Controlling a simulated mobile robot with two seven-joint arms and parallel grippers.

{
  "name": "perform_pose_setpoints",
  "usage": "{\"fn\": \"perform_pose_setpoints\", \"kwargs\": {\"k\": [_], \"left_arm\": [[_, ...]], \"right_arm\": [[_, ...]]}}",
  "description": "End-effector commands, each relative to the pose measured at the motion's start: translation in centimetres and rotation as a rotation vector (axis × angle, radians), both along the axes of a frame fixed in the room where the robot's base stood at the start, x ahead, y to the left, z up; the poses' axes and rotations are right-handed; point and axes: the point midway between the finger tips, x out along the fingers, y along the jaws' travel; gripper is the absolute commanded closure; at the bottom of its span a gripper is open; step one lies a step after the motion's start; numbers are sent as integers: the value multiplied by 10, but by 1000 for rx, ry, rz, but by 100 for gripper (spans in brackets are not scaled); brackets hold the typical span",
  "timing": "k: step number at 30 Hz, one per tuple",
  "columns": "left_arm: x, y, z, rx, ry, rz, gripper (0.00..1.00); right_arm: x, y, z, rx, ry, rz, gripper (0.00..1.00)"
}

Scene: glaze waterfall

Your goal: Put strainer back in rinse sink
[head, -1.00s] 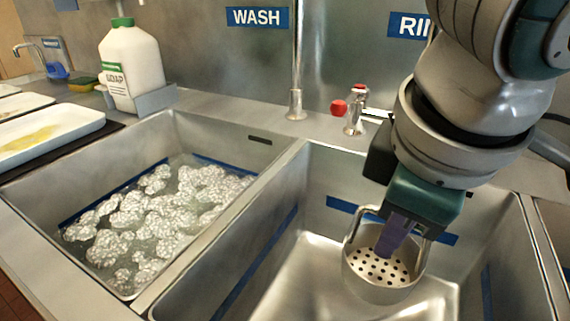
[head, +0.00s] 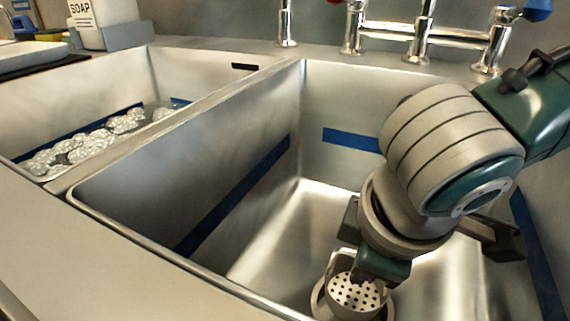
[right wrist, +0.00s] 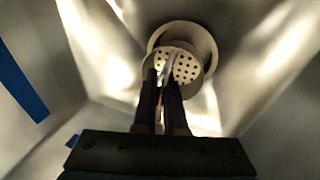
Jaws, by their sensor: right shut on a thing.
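The strainer (head: 357,293) is a small metal cup with a perforated plate and a thin upright handle. It is low inside the rinse sink (head: 225,160), near the bottom of the head view. My right gripper (head: 372,277) is shut on its handle; the arm partly hides the grip. In the right wrist view the dark fingers (right wrist: 163,78) close on the handle, with the strainer's holed plate (right wrist: 184,67) beyond them. A round drain ring (right wrist: 207,38) shows behind and around the strainer, slightly offset. I cannot tell whether the strainer touches it. My left gripper is not in view.
The wash sink (head: 105,90) with foamy water lies left, beyond a metal divider (head: 190,105). Taps (head: 420,40) stand along the back ledge. A soap bottle (head: 97,22) is at the far left. The rinse sink walls surround my right arm.

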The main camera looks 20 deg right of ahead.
Motion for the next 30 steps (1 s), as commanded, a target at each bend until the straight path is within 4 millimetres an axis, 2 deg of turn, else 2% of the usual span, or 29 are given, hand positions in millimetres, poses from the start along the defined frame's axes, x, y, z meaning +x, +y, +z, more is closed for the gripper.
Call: {"fn": "perform_pose_setpoints", "kwargs": {"k": [1, 7, 13, 24, 25, 30], "left_arm": [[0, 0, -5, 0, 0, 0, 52], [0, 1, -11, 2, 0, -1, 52], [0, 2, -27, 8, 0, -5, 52], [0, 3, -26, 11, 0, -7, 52], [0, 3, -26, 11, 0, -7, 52], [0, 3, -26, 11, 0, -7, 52]], "right_arm": [[0, 0, -9, -1, 0, 0, 100], [0, 0, -23, 0, 0, -2, 100], [0, 0, -55, -1, 0, -1, 100], [0, 0, -58, 1, 1, -2, 100], [0, 0, -58, 1, 1, -2, 89], [0, 0, -58, 0, 0, -1, 69]]}}
